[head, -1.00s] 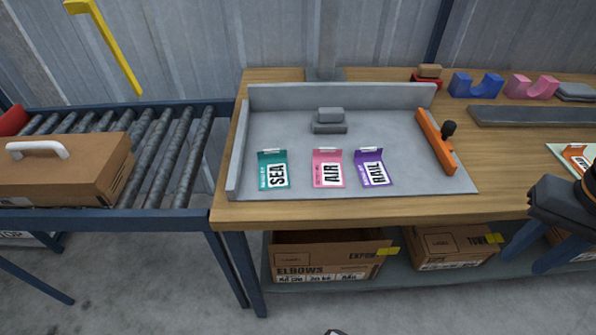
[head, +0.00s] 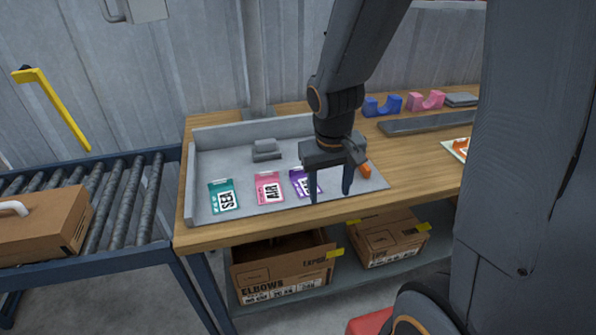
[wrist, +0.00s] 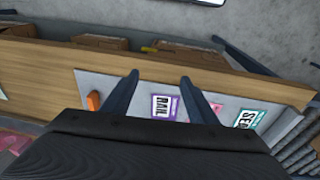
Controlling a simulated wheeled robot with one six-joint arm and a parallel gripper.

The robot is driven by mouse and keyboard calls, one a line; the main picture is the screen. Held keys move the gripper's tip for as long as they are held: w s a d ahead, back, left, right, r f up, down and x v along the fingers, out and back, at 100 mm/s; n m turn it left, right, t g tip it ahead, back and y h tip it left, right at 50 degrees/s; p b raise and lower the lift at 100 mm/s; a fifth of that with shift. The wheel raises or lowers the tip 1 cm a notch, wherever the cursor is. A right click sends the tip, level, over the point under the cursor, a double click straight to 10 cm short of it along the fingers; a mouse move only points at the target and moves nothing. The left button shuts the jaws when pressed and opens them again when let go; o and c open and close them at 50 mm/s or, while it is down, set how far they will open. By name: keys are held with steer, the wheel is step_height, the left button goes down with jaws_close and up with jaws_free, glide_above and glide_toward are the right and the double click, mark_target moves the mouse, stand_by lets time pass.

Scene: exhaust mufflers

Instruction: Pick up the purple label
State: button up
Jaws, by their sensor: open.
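The purple label (head: 305,182), printed RAIL, lies in the grey tray (head: 225,147) on the workbench, to the right of the pink AIR label (head: 269,187). My gripper (head: 331,195) is open and empty, pointing down in front of the purple label and covering part of its right side in the head view. In the wrist view the purple label (wrist: 164,107) shows between the two fingers (wrist: 160,82), and there is a gap between each finger and it.
A teal SEA label (head: 224,195) lies left of the pink one. A grey block (head: 265,150) sits behind the labels. The tray has raised back and left walls. An orange bar (wrist: 94,100) lies in the tray beside the purple label. A roller conveyor (head: 130,200) with a cardboard box stands left.

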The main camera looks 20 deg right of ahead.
steer(key=w+r+t+p, duration=0.2)
steer(key=w+p, duration=0.4)
steer(key=w, duration=0.2)
steer(key=n+t+y+p, duration=0.1)
steer(key=p, duration=0.3)
glide_above(298, 179)
steer(key=shift+s+d+f, duration=0.2)
steer(key=shift+f, duration=0.6)
steer(key=shift+s+d+f, duration=0.15)
steer(key=shift+d+f, duration=0.05)
steer(key=shift+f, duration=0.6)
steer(key=shift+b+x, duration=1.45)
steer(key=shift+x, duration=1.2)
steer(key=shift+d, duration=0.1)
steer(key=shift+s, duration=0.1)
steer(key=c, duration=1.1)
